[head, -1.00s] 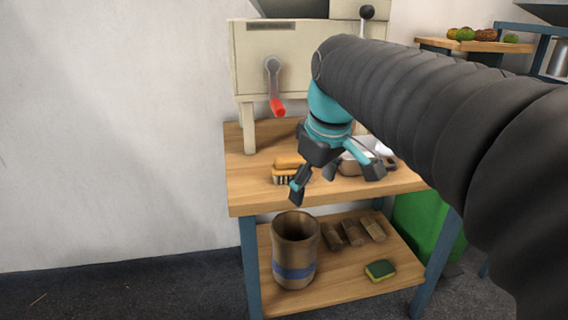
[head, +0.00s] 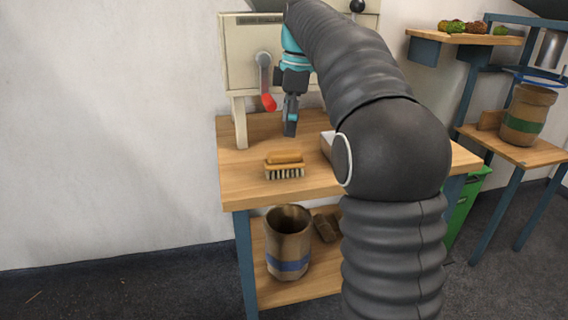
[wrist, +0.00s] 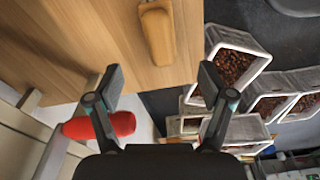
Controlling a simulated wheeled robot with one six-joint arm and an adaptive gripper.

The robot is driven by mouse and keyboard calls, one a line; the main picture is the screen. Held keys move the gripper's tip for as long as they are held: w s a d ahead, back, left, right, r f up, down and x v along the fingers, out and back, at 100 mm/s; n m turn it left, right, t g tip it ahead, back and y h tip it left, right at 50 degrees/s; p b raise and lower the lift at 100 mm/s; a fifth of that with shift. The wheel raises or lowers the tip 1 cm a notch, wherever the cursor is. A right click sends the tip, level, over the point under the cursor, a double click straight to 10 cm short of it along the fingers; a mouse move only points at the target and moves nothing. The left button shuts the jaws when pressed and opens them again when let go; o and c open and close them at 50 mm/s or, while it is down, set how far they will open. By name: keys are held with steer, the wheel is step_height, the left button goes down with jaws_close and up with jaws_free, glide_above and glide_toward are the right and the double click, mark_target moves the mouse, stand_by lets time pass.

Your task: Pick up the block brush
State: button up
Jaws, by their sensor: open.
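The block brush (head: 285,170) lies bristles down on the wooden tabletop, near its front left part.
A cream machine (head: 248,62) with a red-handled crank (head: 268,102) stands at the back of the table (head: 240,190). A white container (head: 327,143) is partly hidden by my arm. A brown bucket (head: 288,225) stands on the lower shelf. Bins of chestnuts (wrist: 238,50) show in the wrist view.

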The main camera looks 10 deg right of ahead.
mark_target(283, 163)
steer(key=f, duration=0.3)
steer(key=a+f+b, duration=0.1)
steer(key=f, duration=0.3)
steer(key=f+b, duration=0.1)
steer(key=f, duration=0.3)
steer(key=shift+w+a, duration=0.1)
steer(key=shift+a, duration=0.1)
steer(key=c, duration=1.4)
